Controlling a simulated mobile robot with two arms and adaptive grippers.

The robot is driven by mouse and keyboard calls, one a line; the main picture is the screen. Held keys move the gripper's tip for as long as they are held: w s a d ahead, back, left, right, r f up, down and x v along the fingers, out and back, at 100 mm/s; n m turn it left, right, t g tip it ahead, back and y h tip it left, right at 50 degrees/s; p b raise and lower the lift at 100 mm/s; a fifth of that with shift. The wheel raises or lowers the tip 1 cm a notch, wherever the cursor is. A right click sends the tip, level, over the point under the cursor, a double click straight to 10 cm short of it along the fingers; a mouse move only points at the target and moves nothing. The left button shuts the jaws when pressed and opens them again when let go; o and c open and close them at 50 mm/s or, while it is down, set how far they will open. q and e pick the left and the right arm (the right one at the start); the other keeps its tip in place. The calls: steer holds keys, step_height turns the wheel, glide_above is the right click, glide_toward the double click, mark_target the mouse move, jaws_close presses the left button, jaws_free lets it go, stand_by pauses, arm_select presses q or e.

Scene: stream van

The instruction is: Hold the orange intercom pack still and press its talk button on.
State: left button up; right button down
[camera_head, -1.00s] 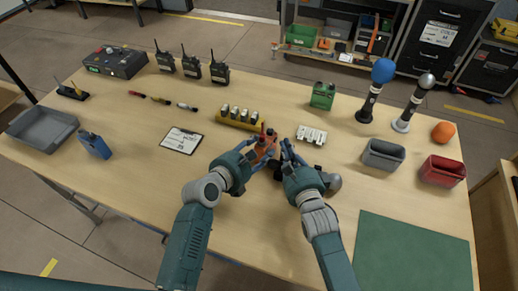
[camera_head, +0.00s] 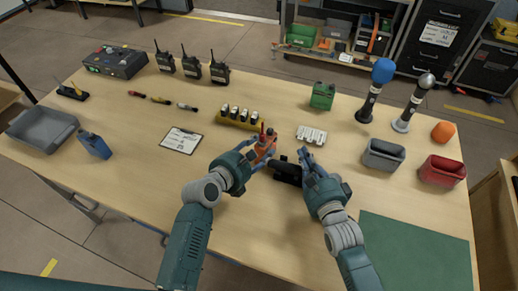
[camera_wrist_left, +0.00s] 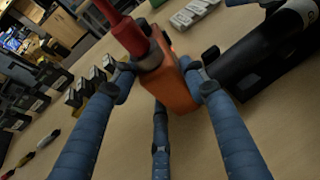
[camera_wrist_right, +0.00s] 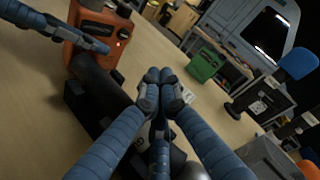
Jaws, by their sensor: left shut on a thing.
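The orange intercom pack (camera_head: 264,147) stands upright near the table's middle, with a red upper part showing in the left wrist view. My left gripper (camera_wrist_left: 160,80) is shut around the pack, with fingers on both of its sides. In the right wrist view, the pack (camera_wrist_right: 88,38) shows a dark knob on top and small marks on its face. I cannot tell which is the talk button or its state. My right gripper (camera_wrist_right: 160,88) has its fingertips together, empty, to the right of the pack and apart from it.
A black handheld microphone (camera_head: 287,174) lies on a low stand between my grippers, close to the pack. Grey (camera_head: 383,155) and red (camera_head: 441,170) bins stand further right.

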stand_by(0.3)
arm_select(q)
steer(key=o, duration=1.4)
